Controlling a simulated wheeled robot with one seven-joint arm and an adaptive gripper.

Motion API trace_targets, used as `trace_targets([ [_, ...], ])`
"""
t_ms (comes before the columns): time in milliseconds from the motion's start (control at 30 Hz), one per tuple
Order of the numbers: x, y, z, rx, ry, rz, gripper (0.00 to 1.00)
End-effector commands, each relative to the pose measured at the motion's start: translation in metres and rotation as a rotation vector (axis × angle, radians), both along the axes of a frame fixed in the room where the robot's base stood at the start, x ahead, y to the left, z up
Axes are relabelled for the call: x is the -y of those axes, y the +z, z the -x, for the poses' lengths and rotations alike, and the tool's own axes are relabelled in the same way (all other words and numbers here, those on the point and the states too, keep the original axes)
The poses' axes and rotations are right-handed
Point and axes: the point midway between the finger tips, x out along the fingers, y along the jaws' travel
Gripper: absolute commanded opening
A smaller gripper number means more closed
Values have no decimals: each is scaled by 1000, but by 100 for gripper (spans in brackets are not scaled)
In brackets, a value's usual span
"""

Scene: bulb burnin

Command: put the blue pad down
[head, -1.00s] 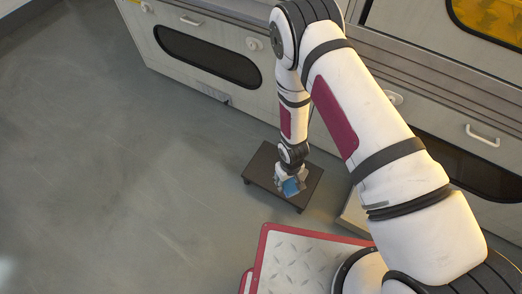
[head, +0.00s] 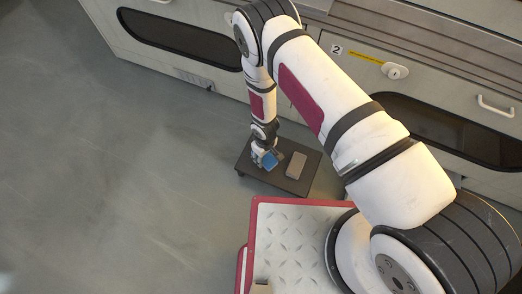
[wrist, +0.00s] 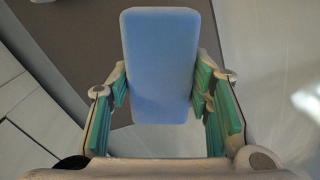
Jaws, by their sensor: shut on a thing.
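The blue pad (head: 268,160) is held in my gripper (head: 260,154), over the left part of a low dark table (head: 246,172). In the wrist view the blue pad (wrist: 160,65) is a rounded rectangle between the green-lined fingers of my gripper (wrist: 160,88), which press on its two long sides. The dark table top (wrist: 75,40) shows beneath and to the left, and its edge runs under the pad. I cannot tell how high the pad is above the table.
A grey-brown block (head: 296,165) lies on the table to the right of my gripper. Grey cabinets (head: 215,70) with handles stand behind. Open floor (head: 110,200) spreads to the left. My base is close in front of the table.

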Motion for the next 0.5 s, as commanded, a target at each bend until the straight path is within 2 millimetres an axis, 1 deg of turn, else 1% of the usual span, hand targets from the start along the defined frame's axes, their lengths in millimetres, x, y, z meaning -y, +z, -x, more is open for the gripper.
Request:
trace_targets([
  [33,-4,-3,-12,3,-3,-4,24],
  [133,-8,-4,-25,2,-2,-2,24],
  [367,-12,-4,-37,1,-1,-1,24],
  [433,-15,-5,-44,1,-2,-1,24],
  [467,-16,-6,-48,2,-2,-2,24],
  [500,-15,-16,-44,-2,0,1,24],
])
